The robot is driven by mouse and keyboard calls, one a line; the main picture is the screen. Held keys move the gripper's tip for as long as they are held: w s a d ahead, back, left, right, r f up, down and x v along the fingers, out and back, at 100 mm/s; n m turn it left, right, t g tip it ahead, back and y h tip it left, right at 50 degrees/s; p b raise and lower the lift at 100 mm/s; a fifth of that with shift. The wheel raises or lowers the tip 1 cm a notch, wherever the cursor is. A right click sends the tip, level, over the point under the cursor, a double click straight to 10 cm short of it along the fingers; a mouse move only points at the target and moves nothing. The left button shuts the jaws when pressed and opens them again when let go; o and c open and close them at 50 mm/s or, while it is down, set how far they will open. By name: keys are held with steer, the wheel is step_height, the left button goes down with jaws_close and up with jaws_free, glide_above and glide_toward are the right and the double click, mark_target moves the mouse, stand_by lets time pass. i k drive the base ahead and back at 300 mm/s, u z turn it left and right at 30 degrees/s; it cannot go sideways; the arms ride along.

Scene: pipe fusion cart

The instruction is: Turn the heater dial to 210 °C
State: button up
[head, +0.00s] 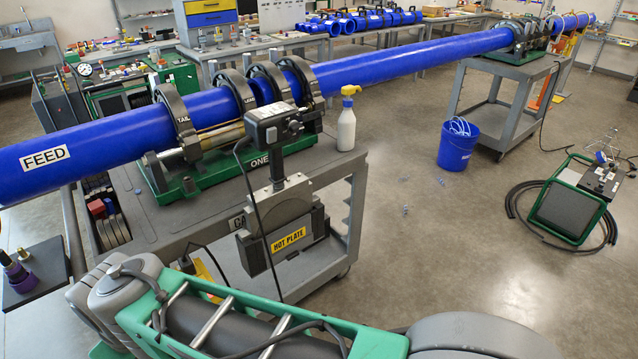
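The heater hangs upright at the front side of the cart. Its dark grey control box (275,123) is on top, with a small light face and small round features at its right end. I cannot make out the dial's marks or its setting. Below it are a handle post and the grey heater body (278,208), with a yellow "HOT PLATE" label (289,239). A black cable runs down from the box. My gripper is not in view, so its state and distance from the dial do not show.
The heater hangs on a grey cart (335,180) carrying the green pipe clamp machine (165,205) and long blue pipe (70,140). A spray bottle (346,125) stands on its right end. Open floor lies right, with a blue bucket (456,150).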

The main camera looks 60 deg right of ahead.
mark_target(293, 126)
steer(key=u, duration=0.7)
steer(key=k, duration=0.95)
steer(key=z, duration=1.05)
steer(key=i, duration=0.5)
steer(key=u, duration=0.05)
